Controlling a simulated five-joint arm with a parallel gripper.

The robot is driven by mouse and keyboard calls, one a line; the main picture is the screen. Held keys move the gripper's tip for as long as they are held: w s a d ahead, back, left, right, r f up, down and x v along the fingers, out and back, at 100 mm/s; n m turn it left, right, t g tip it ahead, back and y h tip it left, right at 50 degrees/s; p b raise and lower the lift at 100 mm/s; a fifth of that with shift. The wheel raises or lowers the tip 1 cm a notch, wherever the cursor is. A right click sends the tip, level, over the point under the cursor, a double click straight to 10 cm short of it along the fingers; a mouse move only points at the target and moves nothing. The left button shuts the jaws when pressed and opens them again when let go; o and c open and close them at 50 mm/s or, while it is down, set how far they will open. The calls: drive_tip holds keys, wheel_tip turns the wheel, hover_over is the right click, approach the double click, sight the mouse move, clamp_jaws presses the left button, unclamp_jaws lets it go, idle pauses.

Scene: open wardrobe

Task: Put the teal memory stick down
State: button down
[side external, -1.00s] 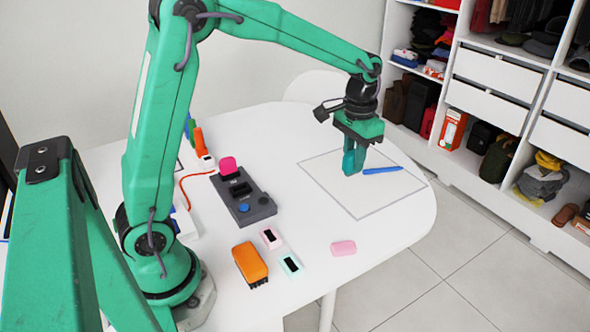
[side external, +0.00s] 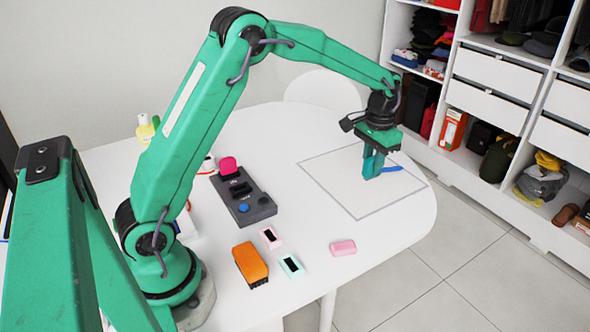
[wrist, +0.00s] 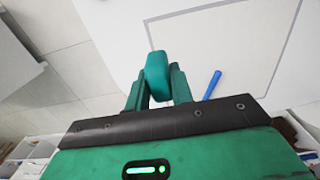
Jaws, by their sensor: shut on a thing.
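The teal memory stick (wrist: 157,72) is a rounded teal block. In the wrist view it stands out from between the two fingers of my gripper (wrist: 157,92), which is shut on it. In the side view my gripper (side external: 373,163) points down over the right part of a grey-outlined square (side external: 335,192) on the white table. There the stick blends with the green fingers. I cannot tell whether its lower end touches the table.
A blue pen (side external: 392,169) lies just right of my gripper, also in the wrist view (wrist: 212,85). The square's near part is clear.

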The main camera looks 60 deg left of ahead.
drive_tip(key=w+a+f, duration=0.1)
drive_tip(key=a+f, duration=0.1)
drive_tip(key=a, duration=0.1)
drive_tip(key=w+a+f, duration=0.1)
drive_tip(key=a+f, duration=0.1)
drive_tip(key=a, duration=0.1)
drive_tip(key=w+a+f, duration=0.1)
drive_tip(key=a+f, duration=0.1)
drive_tip(key=a, duration=0.2)
drive_tip(key=shift+w+a+f, duration=0.1)
drive_tip(key=shift+w+f, duration=0.15)
drive_tip(key=shift+f, duration=2)
drive_tip(key=shift+f, duration=0.15)
drive_tip(key=c, duration=1.2)
unclamp_jaws()
wheel_tip(320, 180, up, 12)
drive_tip(key=shift+r, duration=0.2)
